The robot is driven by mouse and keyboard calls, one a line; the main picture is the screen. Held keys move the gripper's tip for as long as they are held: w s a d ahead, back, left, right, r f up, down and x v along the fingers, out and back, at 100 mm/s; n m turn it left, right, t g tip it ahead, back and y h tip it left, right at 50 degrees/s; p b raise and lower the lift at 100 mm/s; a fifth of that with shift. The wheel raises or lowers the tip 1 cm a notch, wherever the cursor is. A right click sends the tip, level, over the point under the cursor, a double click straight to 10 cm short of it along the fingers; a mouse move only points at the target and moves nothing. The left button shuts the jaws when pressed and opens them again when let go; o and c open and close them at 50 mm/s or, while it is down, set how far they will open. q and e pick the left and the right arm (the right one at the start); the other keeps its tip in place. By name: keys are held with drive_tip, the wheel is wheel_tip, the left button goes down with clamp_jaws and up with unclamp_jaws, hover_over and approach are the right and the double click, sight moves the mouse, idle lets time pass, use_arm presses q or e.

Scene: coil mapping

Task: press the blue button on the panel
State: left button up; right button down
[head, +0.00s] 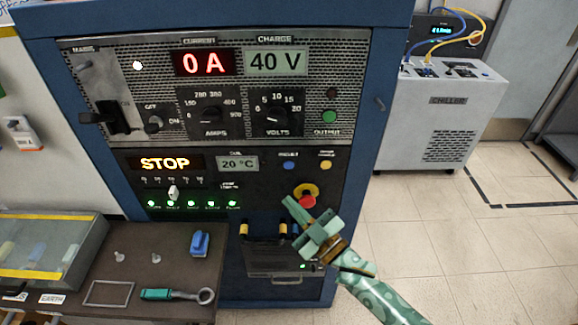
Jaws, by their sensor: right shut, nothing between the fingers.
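The blue button (289,165) is a small round knob on the black lower part of the panel (255,190), right of the 20 °C display. My right gripper (288,203), green-patterned, comes in from the lower right. Its fingers are shut and empty. In the picture the tip is below the blue button and just left of the red stop knob on its yellow base (306,196). A visible gap lies between the tip and the blue button; how far the tip is from the panel face I cannot tell. My left gripper is not in view.
A yellow button (326,165) sits right of the blue one. The STOP display (165,163) is to the left. Yellow-marked handles (265,236) stick out below. A bench (120,275) with a tool stands lower left. Right of the cabinet is open floor, with a chiller (440,115) behind.

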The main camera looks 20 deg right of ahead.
drive_tip(key=b, duration=0.3)
approach(279, 161)
drive_tip(key=w+a+r, duration=0.1)
drive_tip(key=w+a, duration=0.1)
drive_tip(key=a, duration=0.1)
drive_tip(key=shift+w+d+r+b, duration=0.15)
drive_tip(key=shift+w+d+b, duration=0.15)
drive_tip(key=shift+w, duration=0.1)
drive_tip(key=shift+w, duration=0.15)
idle(1.6)
drive_tip(key=shift+w+d, duration=0.1)
drive_tip(key=shift+w, duration=0.15)
drive_tip(key=shift+w+d, duration=0.1)
drive_tip(key=shift+w, duration=0.25)
idle(0.5)
drive_tip(key=shift+s, duration=0.15)
idle(0.3)
drive_tip(key=shift+s+a, duration=0.25)
drive_tip(key=shift+s, duration=0.4)
